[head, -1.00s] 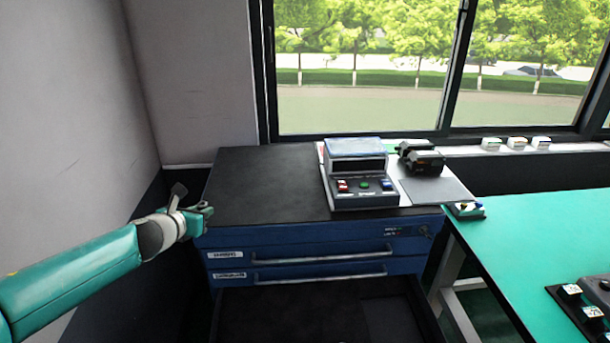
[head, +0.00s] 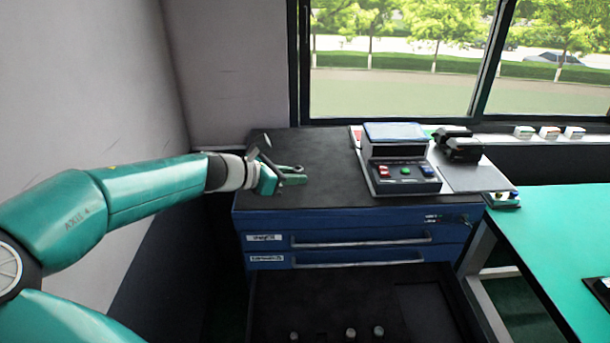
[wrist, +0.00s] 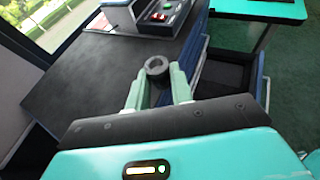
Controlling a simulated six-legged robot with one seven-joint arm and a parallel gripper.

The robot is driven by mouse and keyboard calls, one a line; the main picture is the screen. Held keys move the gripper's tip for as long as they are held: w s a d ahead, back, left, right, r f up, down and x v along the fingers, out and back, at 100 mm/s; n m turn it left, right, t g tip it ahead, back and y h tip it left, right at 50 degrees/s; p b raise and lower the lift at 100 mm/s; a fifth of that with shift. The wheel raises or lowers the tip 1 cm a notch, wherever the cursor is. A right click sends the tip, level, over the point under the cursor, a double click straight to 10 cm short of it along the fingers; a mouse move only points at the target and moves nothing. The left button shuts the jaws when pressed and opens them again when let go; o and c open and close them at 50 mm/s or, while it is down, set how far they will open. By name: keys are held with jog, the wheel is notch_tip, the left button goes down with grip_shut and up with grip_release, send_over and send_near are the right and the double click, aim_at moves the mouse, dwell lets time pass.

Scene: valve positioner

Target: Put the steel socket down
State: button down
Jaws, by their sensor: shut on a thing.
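The steel socket (wrist: 157,67) shows in the wrist view as a dark round piece with a hole in its top. My gripper (wrist: 158,84) is shut on it, with one pale green finger on each side. In the head view my gripper (head: 290,175) is over the left part of the black top (head: 325,150) of the blue drawer cabinet. The socket is small and hard to make out there. I cannot tell whether it touches the top.
A control box (head: 402,170) with coloured buttons and black devices (head: 458,145) stand right of the gripper. Below, an open drawer (head: 420,300) holds small round pieces (head: 350,332). A green table (head: 560,235) is at the right. The cabinet top between gripper and control box is clear.

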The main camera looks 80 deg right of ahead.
jog(key=w+d+f, duration=0.3)
jog(key=d, duration=0.4)
send_over(283, 194)
jog(key=f, duration=0.5)
jog(key=shift+s+a+f, duration=0.1)
jog(key=shift+a+f, duration=0.1)
jog(key=shift+f, duration=0.2)
jog(key=shift+d+f, duration=0.15)
jog(key=shift+f, duration=1.65)
jog(key=c, duration=1.2)
grip_release()
jog(key=shift+w+f, duration=0.1)
jog(key=shift+w, duration=0.1)
jog(key=shift+c, duration=0.2)
jog(key=shift+w+r, duration=0.15)
jog(key=shift+r, duration=0.05)
jog(key=v, duration=1.1)
jog(key=shift+w+a+r, duration=0.1)
jog(key=shift+w+a, duration=0.05)
jog(key=shift+a, duration=0.2)
